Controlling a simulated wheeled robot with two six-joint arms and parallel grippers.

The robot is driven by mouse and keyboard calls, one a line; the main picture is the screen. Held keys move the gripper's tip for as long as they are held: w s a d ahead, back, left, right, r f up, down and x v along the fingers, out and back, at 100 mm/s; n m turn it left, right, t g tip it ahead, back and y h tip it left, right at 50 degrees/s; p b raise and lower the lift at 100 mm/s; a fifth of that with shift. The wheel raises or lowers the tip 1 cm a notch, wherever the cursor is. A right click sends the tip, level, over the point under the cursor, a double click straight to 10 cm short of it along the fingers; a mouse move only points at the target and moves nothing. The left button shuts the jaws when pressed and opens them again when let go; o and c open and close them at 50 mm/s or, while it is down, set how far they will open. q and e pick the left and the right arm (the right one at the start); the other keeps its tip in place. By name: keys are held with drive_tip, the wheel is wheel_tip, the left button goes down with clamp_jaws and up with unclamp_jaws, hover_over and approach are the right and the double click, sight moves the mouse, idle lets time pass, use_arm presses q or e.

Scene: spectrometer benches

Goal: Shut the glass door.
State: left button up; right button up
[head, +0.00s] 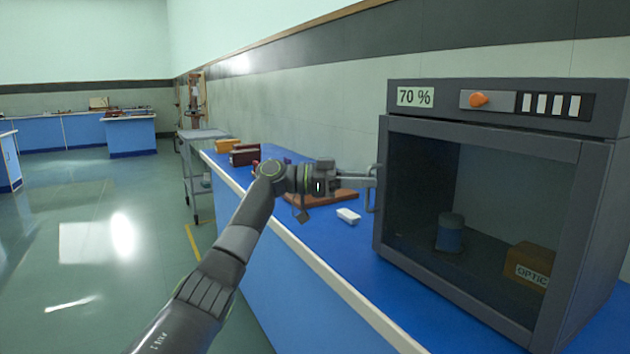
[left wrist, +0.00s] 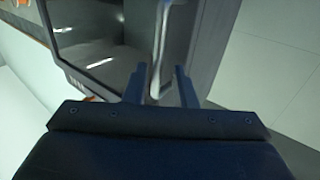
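The glass door (head: 480,190) is a dark-framed pane on the front of a grey cabinet (head: 600,110). It looks about flush with the cabinet front; I cannot tell if a small gap is left. Its bar handle (head: 372,190) is at the door's left edge and also shows in the left wrist view (left wrist: 163,45). My left gripper (head: 372,178) is at the handle. In the left wrist view its two fingers (left wrist: 160,86) are apart, with the handle between or just beyond them; contact is not clear. My right gripper is out of view.
Inside the cabinet are a blue jar (head: 450,233) and a brown labelled box (head: 528,268). A white block (head: 348,216) and a brown board (head: 325,197) lie on the blue bench (head: 375,270). A cart (head: 200,172) stands farther back. The floor at left is clear.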

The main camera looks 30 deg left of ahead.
use_arm(q)
drive_tip(key=v, duration=1.6)
drive_tip(key=shift+s, duration=0.2)
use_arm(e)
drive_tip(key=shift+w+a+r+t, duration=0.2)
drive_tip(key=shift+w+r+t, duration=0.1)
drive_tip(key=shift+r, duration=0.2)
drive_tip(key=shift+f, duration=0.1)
